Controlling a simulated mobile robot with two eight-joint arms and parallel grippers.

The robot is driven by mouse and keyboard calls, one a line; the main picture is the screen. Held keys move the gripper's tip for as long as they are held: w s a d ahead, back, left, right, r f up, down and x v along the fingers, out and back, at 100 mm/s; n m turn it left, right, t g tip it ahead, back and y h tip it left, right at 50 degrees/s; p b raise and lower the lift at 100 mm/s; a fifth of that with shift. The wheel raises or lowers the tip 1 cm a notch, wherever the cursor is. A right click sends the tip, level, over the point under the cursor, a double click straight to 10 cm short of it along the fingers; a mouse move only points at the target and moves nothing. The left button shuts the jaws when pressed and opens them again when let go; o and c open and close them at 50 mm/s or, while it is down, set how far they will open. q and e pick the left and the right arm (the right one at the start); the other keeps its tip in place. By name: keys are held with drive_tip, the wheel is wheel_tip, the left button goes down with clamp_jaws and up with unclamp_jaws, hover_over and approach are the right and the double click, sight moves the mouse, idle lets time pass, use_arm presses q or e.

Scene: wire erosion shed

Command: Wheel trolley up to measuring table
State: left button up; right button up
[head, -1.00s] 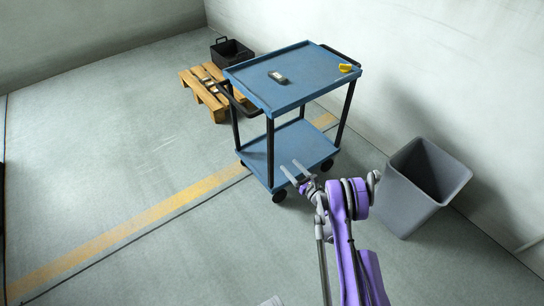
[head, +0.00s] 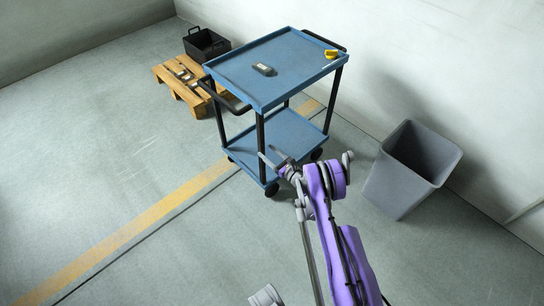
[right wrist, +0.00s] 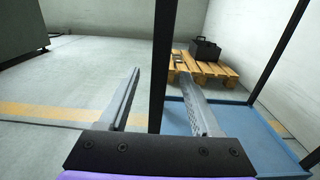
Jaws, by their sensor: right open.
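The blue two-shelf trolley (head: 282,70) stands on the floor in the middle of the head view, with black legs and dark wheels. A black handle (head: 224,102) sticks out at its left end. A grey device (head: 264,69) and a yellow item (head: 331,54) lie on its top shelf. My right gripper (head: 271,157) is open at the near leg, above the lower shelf. In the right wrist view, a black leg (right wrist: 163,60) stands between the open fingers (right wrist: 160,95); contact cannot be told. No measuring table is identifiable.
A grey bin (head: 412,168) stands right of the trolley near the wall. A wooden pallet (head: 165,74) and a black crate (head: 206,45) are behind left. A yellow floor line (head: 150,215) runs past. Left floor is clear. A grey cabinet-like body (right wrist: 20,28) shows in the wrist view.

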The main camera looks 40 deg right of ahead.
drive_tip(key=w+b, duration=0.1)
drive_tip(key=w, duration=0.7)
drive_tip(key=shift+w+a, duration=0.25)
drive_tip(key=shift+a, duration=0.1)
drive_tip(key=shift+c, duration=0.2)
clamp_jaws()
idle(0.8)
